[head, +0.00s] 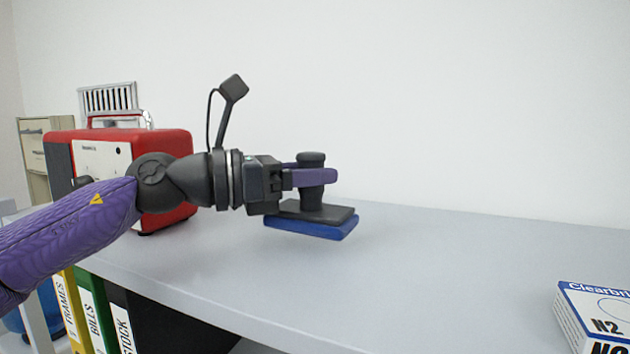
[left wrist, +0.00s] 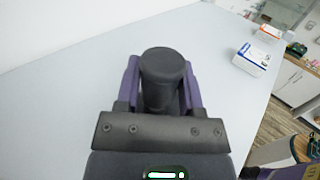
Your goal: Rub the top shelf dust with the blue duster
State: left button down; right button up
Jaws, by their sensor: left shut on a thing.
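The blue duster (head: 308,227) has a blue pad under a dark plate, with a dark upright knob on top. My left gripper (head: 318,177) is shut on that knob, coming from the left. The pad is over the grey top shelf (head: 450,270); I cannot tell whether it touches. In the left wrist view the round knob (left wrist: 162,66) sits between the purple fingers of my left gripper (left wrist: 161,88), and the pad is hidden. I make out no dust on the bare shelf (left wrist: 50,110). My right gripper is not in view.
A red case (head: 175,145) stands on the shelf behind my left wrist. A white and blue box (head: 595,315) lies at the right front; it also shows in the left wrist view (left wrist: 252,58). Binders (head: 92,305) stand below the shelf.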

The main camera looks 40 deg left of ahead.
aim_at(312, 152)
pick_arm(q)
jog(key=shift+r, duration=0.65)
jog(key=shift+w+r+p, duration=0.2)
jog(key=shift+r+p, duration=0.5)
jog(key=shift+p, duration=0.15)
jog(key=shift+s+r+p, duration=0.1)
jog(key=shift+r+p, duration=0.6)
jog(key=shift+r, duration=0.25)
